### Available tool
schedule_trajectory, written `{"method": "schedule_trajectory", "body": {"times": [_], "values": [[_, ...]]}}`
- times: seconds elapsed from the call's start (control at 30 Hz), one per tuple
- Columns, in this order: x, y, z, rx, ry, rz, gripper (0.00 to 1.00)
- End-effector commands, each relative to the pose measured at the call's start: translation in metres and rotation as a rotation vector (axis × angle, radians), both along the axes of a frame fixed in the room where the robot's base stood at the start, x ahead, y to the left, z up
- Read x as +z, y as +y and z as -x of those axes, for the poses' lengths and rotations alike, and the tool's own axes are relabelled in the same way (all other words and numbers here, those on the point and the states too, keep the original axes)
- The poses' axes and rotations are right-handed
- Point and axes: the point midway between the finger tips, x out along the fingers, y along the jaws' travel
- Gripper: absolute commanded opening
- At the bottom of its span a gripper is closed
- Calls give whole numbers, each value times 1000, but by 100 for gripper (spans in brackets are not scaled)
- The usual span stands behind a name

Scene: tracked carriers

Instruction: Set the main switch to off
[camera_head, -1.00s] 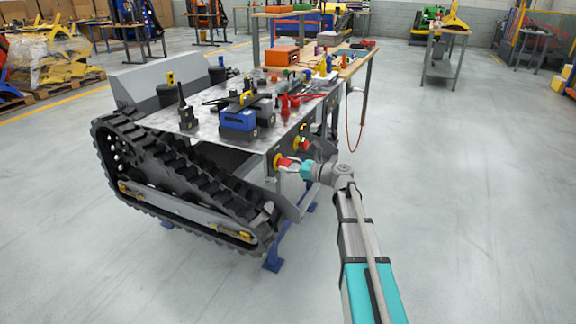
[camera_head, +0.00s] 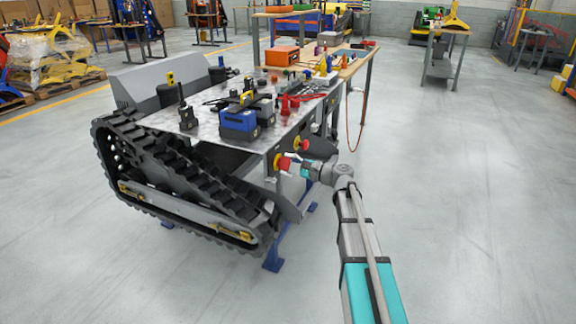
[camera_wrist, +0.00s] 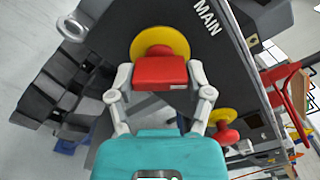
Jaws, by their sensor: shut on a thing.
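The main switch is a red handle (camera_wrist: 160,71) on a round yellow plate (camera_wrist: 160,42), beside the word MAIN on a dark panel in the wrist view. In the head view the switch (camera_head: 284,163) sits on the carrier's near end, below the deck. My gripper (camera_wrist: 161,78) is shut on the red handle, one finger at each side. The handle lies across the wrist picture, at a slant to the lettering. In the head view my gripper (camera_head: 293,166) is small, and its fingers are hard to make out.
A red knob on a yellow base (camera_wrist: 225,128) is close to my right finger; it also shows in the head view (camera_head: 302,145). The carrier's black track (camera_head: 180,180) is left of the switch. Open floor (camera_head: 480,220) lies to the right.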

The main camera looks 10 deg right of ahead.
Motion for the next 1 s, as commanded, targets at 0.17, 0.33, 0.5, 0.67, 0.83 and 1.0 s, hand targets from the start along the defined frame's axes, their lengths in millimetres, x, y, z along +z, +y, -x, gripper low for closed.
{"method": "schedule_trajectory", "body": {"times": [0.17, 0.33, 0.5, 0.67, 0.83, 1.0], "values": [[0, 1, 0, 2, -137, 99, 18], [0, 1, 0, 2, -266, 193, 18], [0, 1, 0, 2, -381, 277, 18], [0, 1, 0, 2, -465, 337, 18], [0, 1, 0, 3, -519, 376, 18], [0, 1, 0, 3, -543, 393, 18]]}}
